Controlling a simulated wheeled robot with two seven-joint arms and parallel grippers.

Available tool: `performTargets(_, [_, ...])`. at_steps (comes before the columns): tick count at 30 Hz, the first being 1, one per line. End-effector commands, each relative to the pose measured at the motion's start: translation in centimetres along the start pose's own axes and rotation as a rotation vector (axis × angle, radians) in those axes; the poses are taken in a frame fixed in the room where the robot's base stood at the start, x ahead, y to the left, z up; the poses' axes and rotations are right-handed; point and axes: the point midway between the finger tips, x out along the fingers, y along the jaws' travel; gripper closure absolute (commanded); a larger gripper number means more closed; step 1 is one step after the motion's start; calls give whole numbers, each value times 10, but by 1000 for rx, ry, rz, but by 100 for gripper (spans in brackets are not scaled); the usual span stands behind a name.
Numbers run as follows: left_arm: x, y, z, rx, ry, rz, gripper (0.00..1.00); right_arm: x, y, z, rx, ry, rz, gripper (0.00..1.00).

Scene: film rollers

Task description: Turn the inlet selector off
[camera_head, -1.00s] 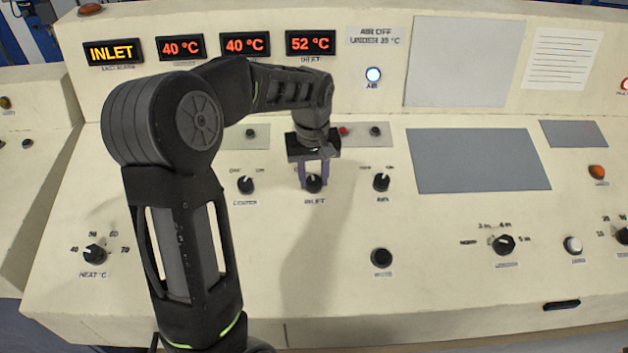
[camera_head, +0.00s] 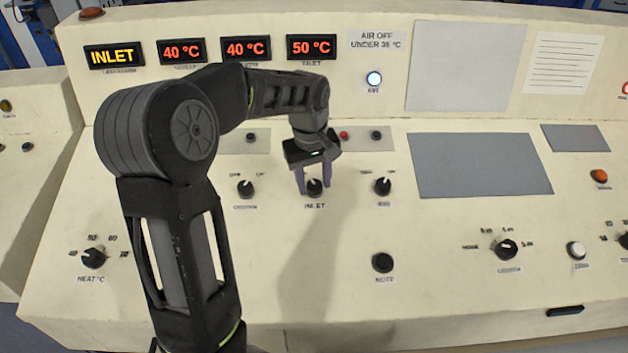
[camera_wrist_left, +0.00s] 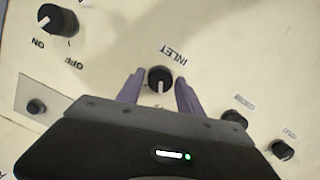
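The inlet selector (camera_head: 314,187) is a small black knob with a white pointer line, above the INLET label on the cream console. My left gripper (camera_head: 313,190) has its two purple fingers on either side of it. In the left wrist view the knob (camera_wrist_left: 160,79) stands between the fingertips (camera_wrist_left: 159,90), with a gap visible on both sides, so the gripper is open around it. The white line points toward the gripper body in that view. The selector's position markings are hidden behind the gripper. My right gripper is not in view.
Similar black knobs stand left (camera_head: 246,188) and right (camera_head: 382,186) of the selector. A red button (camera_head: 344,135) sits behind the gripper. Displays along the back read INLET, 40, 40 and 50 °C. A lit blue-white lamp (camera_head: 374,79) is at the back.

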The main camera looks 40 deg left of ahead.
Motion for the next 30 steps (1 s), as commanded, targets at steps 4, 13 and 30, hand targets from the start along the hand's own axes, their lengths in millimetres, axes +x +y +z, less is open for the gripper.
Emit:
performTargets(4, [0,0,0,1,0,-1,45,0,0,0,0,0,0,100])
performTargets(13, [-2,0,0,2,0,-1,45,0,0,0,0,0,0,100])
performTargets(30, [-75,0,0,2,0,0,45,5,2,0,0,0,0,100])
